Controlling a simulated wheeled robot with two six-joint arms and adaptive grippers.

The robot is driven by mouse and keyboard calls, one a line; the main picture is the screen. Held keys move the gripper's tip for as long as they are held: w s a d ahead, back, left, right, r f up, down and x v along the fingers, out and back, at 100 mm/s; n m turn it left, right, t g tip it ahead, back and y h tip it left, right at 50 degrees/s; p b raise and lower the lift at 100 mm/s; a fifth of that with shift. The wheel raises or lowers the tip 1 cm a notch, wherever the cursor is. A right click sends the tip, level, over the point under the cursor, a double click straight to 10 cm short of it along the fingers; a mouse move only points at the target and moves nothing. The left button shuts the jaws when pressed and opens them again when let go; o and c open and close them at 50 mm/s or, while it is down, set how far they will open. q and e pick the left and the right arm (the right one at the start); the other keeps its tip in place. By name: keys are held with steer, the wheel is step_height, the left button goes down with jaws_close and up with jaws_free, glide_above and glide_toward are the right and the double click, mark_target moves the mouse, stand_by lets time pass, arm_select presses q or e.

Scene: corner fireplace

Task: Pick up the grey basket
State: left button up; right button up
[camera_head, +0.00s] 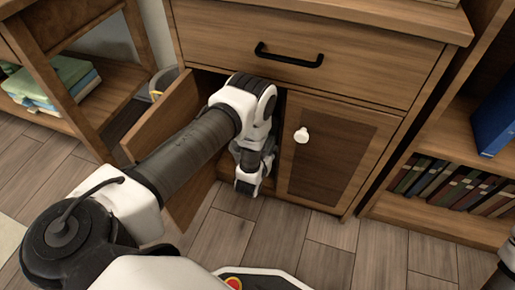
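A grey rounded container (164,78), possibly the grey basket, shows only in part behind the open cabinet door, with something yellow at its side. My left gripper (248,186) points down at the opening of the wooden cabinet (360,65), between the open left door (160,128) and the closed right door. It is apart from the grey container. Its fingers are small and partly hidden by the wrist, so I cannot tell whether they are open. The cabinet's inside is mostly hidden by my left arm. My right gripper is not seen.
The closed right door (335,152) has a white knob (301,135). A drawer with a black handle (289,58) is above. A shelf with books (455,186) stands at right, and a wooden stand with folded cloths (62,75) at left.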

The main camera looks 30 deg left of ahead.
arm_select(q)
steer(key=b+x, duration=0.1)
steer(key=x, duration=0.1)
steer(key=b+x, duration=0.2)
steer(key=shift+w+f, duration=0.2)
steer(key=shift+f, duration=0.15)
steer(key=shift+w+a+b, duration=0.15)
steer(key=shift+w+b, duration=0.15)
steer(key=shift+w, duration=0.05)
steer(key=shift+r, duration=0.1)
jaws_close()
